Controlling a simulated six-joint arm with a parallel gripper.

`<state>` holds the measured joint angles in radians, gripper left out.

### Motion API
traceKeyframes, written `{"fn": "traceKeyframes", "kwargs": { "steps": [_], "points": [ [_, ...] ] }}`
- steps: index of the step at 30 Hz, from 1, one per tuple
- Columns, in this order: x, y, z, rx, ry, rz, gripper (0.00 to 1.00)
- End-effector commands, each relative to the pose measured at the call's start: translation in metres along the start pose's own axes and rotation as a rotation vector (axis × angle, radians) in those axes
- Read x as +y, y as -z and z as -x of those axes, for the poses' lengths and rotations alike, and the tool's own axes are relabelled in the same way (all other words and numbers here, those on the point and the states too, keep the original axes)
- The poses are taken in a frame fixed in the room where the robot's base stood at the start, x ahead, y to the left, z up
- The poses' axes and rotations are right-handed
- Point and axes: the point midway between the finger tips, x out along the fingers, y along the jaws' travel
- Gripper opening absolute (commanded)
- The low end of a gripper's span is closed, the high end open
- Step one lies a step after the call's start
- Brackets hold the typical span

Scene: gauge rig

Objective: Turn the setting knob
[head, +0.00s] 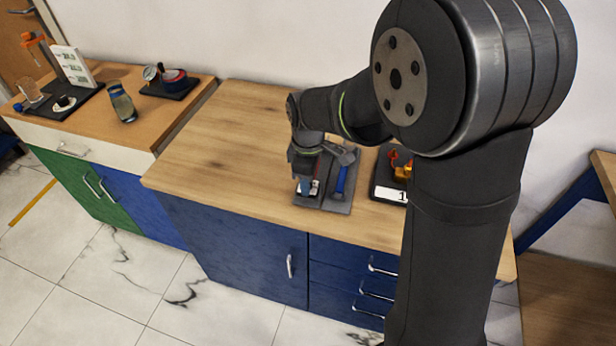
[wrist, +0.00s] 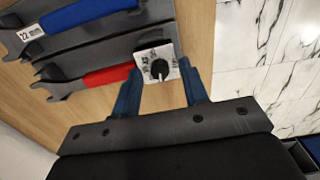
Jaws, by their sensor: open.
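The plate sits on a black block at the end of a red-handled wrench (wrist: 108,77). My gripper (wrist: 160,74) is open, with a blue finger on either side of the dial in the wrist view.
A blue-handled wrench (head: 342,180) lies beside the red one on the tray; its label (wrist: 31,32) reads 22 mm. A black stand with orange parts (head: 400,172) is to the right. The wooden counter (head: 220,150) left of the tray is clear.

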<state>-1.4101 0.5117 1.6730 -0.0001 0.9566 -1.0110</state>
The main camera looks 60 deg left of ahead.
Motion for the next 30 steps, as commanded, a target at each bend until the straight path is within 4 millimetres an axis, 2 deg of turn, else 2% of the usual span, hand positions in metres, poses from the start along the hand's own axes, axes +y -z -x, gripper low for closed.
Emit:
{"fn": "traceKeyframes", "kwargs": {
  "steps": [5,8,21,27,30],
  "points": [
    [0.001,0.000,0.007,0.001,-0.002,0.000,0.41],
    [0.001,0.000,0.022,0.002,-0.004,0.000,0.41],
    [0.001,0.000,0.128,0.003,-0.004,0.000,0.41],
    [0.000,0.000,0.161,0.001,-0.002,0.000,0.41],
    [0.000,0.000,0.169,0.000,-0.001,0.000,0.41]
  ]
}}
